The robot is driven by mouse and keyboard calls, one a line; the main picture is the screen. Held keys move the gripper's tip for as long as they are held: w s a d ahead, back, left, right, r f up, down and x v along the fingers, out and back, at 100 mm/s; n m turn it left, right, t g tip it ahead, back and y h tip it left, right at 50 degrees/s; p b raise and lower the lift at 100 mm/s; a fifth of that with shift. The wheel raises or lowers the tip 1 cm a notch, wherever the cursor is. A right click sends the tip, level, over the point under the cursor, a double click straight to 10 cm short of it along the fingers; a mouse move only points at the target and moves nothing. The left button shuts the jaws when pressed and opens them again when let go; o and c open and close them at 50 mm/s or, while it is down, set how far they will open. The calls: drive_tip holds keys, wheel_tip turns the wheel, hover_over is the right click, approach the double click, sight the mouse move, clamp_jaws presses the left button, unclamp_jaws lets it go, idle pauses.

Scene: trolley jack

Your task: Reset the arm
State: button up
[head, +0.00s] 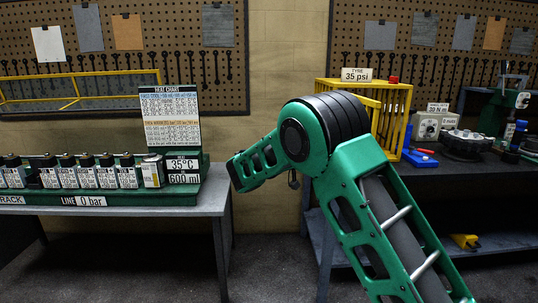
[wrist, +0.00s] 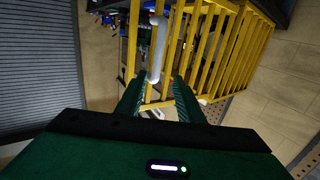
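My green arm crosses the middle and right of the head view, bent at a large black-ribbed joint. My gripper is not clearly seen there. In the wrist view, the two dark green fingers of my gripper (wrist: 158,88) stand apart. Nothing is seen clamped between them. A pale grey upright bar with bent ends (wrist: 157,50) shows beyond the gap between the fingers; I cannot tell whether they touch it. The yellow barred cage (wrist: 240,45) is close behind and to the right. In the head view the yellow cage (head: 404,110) stands on the right bench, partly hidden by my arm.
The left bench (head: 215,204) carries a green rack (head: 60,197) of several small dark-topped containers and a heat chart (head: 170,118). The right bench holds a gauge box (head: 426,126), a dark round part (head: 465,142) and bottles. A yellow object (head: 465,241) lies on its lower shelf.

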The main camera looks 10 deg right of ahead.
drive_tip(key=s+d+f+g+y, duration=0.2)
drive_tip(key=s+d+g+y, duration=0.1)
drive_tip(key=s+d, duration=0.5)
drive_tip(key=s+d+f+g+y, duration=0.2)
drive_tip(key=s+d, duration=0.4)
drive_tip(key=d, duration=0.4)
drive_tip(key=s+d+f+n+g+y, duration=0.1)
drive_tip(key=s+f+y, duration=0.1)
drive_tip(key=s, duration=0.6)
drive_tip(key=s+d+f+n+g+y, duration=0.1)
drive_tip(key=s+f+y, duration=0.15)
drive_tip(key=s, duration=0.45)
drive_tip(key=s+a+f+n+y, duration=0.1)
drive_tip(key=s+a+f+y, duration=0.1)
drive_tip(key=s, duration=0.6)
drive_tip(key=s+a+f+n+g+y, duration=0.1)
drive_tip(key=s+a+f+y, duration=0.1)
drive_tip(key=s+a, duration=0.3)
drive_tip(key=s+a+f+n+y, duration=0.1)
drive_tip(key=s+a, duration=0.3)
drive_tip(key=s, duration=0.6)
drive_tip(key=shift+s+f+n+g+y, duration=0.3)
drive_tip(key=shift+s+f+y, duration=0.15)
drive_tip(key=shift+y, duration=0.2)
drive_tip(key=shift+w, duration=0.1)
drive_tip(key=shift+w+f, duration=0.3)
drive_tip(key=shift+w, duration=0.3)
